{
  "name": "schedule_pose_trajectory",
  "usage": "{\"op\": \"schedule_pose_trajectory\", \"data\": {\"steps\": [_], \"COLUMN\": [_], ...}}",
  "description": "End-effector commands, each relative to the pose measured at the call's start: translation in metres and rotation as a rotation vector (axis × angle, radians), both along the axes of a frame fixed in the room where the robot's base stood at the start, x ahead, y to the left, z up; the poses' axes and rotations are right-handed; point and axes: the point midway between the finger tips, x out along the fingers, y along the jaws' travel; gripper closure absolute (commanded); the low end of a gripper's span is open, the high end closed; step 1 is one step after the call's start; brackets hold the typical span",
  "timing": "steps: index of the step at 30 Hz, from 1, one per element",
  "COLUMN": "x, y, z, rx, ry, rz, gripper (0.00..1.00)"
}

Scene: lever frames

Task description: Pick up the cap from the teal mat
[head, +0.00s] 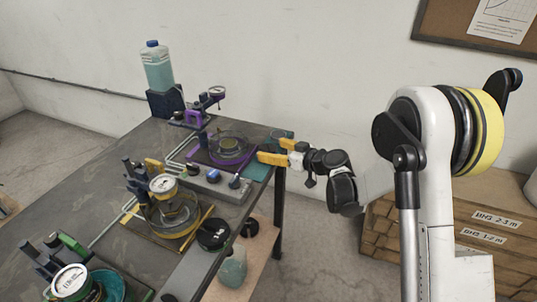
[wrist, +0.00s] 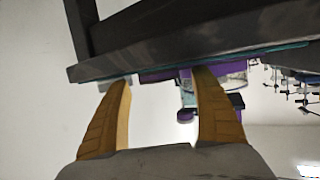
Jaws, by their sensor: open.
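The teal mat (head: 258,172) lies at the far right corner of the dark table, beside a purple mat. My gripper (head: 269,149) is at that corner, its two yellow fingers apart with nothing seen held between them. In the wrist view, which is upside down, the fingers (wrist: 163,78) reach toward the table edge and the teal mat's thin edge (wrist: 150,71). A small pale grey object (wrist: 117,79) by the tip of the left finger may be the cap; I cannot tell for sure. In the head view I cannot make out the cap; my fingers cover part of the mat.
A clear round vessel (head: 230,147) stands on the purple mat (head: 203,156), left of my gripper. A grey block with knobs (head: 208,183) is in front of it. Gauges and a jug (head: 157,68) stand farther left. Wooden crates (head: 385,225) are on the floor at right.

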Motion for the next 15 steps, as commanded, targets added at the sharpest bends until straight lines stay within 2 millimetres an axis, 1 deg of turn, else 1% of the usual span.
{"op": "schedule_pose_trajectory", "data": {"steps": [1,3,8,9,11,12,14,15], "x": [0.0049,0.0082,0.0086,0.0086,0.0085,0.0085,0.0084,0.0085], "y": [0.005,0.0088,0.009,0.009,0.0088,0.0088,0.0087,0.0087], "z": [-0.0045,-0.0049,-0.0032,-0.0031,-0.0031,-0.0031,-0.0031,-0.0031], "rx": [-0.001,0.0,0.0,0.0,0.0,0.0,0.0,0.0], "ry": [-0.001,-0.001,0.0,0.0,0.0,0.0,0.0,0.0], "rz": [0.0,0.0,-0.001,-0.001,-0.001,-0.001,-0.001,-0.001], "gripper": [0.26,0.26,0.26,0.28,0.46,0.58,0.77,0.89]}}
